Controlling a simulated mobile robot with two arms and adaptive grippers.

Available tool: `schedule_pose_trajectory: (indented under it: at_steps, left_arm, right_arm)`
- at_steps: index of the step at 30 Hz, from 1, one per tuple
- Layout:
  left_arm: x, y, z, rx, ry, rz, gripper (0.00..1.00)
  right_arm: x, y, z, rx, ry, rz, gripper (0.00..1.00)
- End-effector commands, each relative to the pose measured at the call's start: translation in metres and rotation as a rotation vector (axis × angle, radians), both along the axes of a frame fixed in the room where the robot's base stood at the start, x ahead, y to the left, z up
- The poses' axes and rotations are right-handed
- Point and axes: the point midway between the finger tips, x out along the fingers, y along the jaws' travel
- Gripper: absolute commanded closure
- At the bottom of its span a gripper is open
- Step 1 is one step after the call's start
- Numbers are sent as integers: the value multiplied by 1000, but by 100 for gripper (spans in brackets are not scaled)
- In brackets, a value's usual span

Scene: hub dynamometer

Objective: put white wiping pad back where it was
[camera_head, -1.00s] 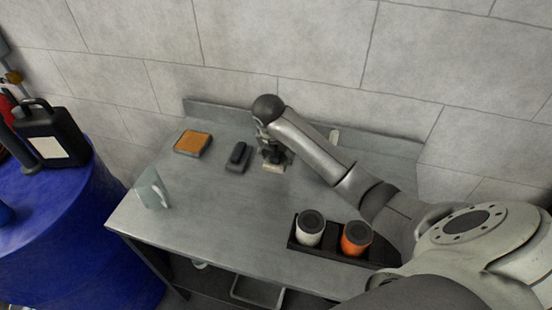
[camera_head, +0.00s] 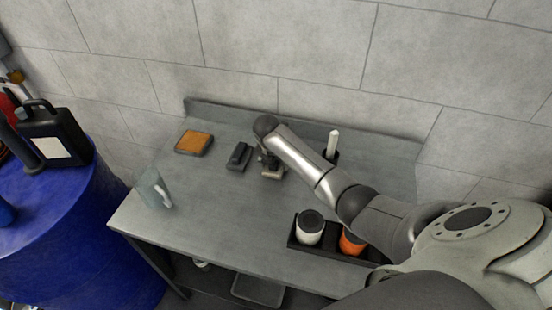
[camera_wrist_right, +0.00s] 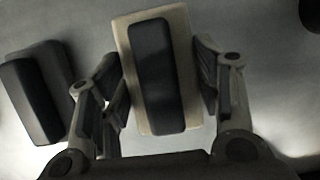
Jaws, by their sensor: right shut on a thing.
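The white wiping pad (camera_wrist_right: 187,110) is a pale rectangular block with a dark grip on top. It lies between the fingers of my right gripper (camera_wrist_right: 157,68), which is shut on its sides. In the head view the pad (camera_head: 272,175) shows as a small pale edge under my right gripper (camera_head: 270,164), at or just above the grey bench (camera_head: 225,215). I cannot tell whether it touches the bench. My left gripper is not in view.
A dark block (camera_head: 239,156) stands close left of the pad; an orange-topped pad (camera_head: 193,142) lies further left. A clear mug (camera_head: 153,190) is at the front left. A black tray (camera_head: 300,247) holds white and orange containers. A white upright object (camera_head: 333,143) stands behind my arm.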

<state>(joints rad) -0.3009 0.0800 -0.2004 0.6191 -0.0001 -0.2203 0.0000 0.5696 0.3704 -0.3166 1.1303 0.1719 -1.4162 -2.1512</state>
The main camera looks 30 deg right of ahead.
Motion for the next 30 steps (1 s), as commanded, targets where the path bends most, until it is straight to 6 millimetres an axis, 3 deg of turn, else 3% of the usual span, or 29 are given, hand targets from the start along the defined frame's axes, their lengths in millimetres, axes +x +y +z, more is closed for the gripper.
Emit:
schedule_pose_trajectory:
  at_steps: [10, 11, 15, 25, 30]
  left_arm:
    - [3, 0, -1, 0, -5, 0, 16]
    - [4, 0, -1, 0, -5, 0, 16]
    - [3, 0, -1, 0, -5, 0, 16]
    - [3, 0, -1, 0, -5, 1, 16]
    - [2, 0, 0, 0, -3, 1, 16]
  right_arm:
    - [-1, 0, -7, -1, 0, 0, 76]
    - [-1, 0, -7, -1, 1, 0, 39]
    - [-1, 0, -7, 0, 1, 0, 21]
    - [0, 0, -6, 0, 0, 0, 20]
    - [-1, 1, 5, 0, -1, 0, 20]
